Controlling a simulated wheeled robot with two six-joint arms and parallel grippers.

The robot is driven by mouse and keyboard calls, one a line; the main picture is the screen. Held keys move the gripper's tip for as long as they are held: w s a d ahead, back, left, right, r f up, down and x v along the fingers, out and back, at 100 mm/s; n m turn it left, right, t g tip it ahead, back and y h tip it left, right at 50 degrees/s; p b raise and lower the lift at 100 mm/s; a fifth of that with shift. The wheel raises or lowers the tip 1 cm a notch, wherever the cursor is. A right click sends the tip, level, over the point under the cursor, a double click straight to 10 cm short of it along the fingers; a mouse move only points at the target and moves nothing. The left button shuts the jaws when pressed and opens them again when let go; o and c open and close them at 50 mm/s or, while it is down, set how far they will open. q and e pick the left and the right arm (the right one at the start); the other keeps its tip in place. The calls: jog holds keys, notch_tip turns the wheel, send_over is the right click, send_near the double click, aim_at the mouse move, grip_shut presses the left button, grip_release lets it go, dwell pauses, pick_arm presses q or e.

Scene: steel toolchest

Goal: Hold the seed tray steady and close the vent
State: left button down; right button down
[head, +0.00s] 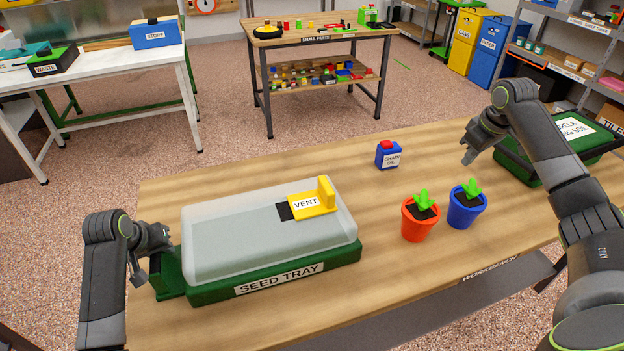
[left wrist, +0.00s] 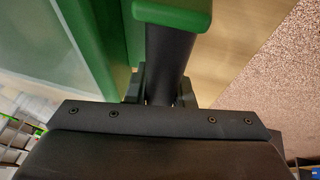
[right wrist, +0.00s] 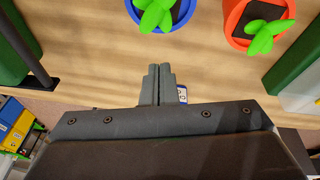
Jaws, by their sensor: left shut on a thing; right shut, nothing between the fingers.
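The green seed tray (head: 205,293) with its clear grey lid (head: 235,250) sits at the left of the workbench. The yellow vent (head: 326,195) is on top of the lid, with an upright tab at its right end. A dark opening (head: 284,211) shows beside its left edge. My left gripper (head: 152,262) is at the tray's left end, shut on the dark handle bar (left wrist: 168,55), with one finger on each side. My right gripper (head: 468,157) is shut and empty above the bench, behind the blue pot and well right of the vent. It also shows in the right wrist view (right wrist: 157,72).
A red pot (head: 418,226) and a blue pot (head: 463,211) with plants stand right of the tray. A green container (head: 520,165) is at the right under my right arm. Bare wood lies between tray and pots.

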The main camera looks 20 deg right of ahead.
pick_arm(q)
jog(key=shift+s+f, duration=0.1)
jog(key=shift+f, duration=0.2)
jog(key=shift+a, duration=0.1)
pick_arm(e)
jog(key=a+r+m+t+y, duration=0.1)
jog(key=a+r+y, duration=0.2)
jog(key=a, duration=0.9)
jog(key=a+r+t+y, duration=0.1)
jog(key=a+r+y, duration=0.15)
jog(key=a, duration=0.85)
send_near(317, 203)
jog(key=w+d+f, duration=0.3)
jog(key=w, duration=0.1)
jog(key=shift+w+a+f+y, duration=0.1)
jog(key=shift+a+y, duration=0.25)
jog(key=shift+a, duration=0.3)
jog(key=shift+a, duration=0.1)
jog(key=a, duration=0.5)
jog(key=shift+a, duration=0.2)
pick_arm(q)
jog(key=shift+d, duration=0.2)
pick_arm(e)
jog(key=shift+a, duration=0.15)
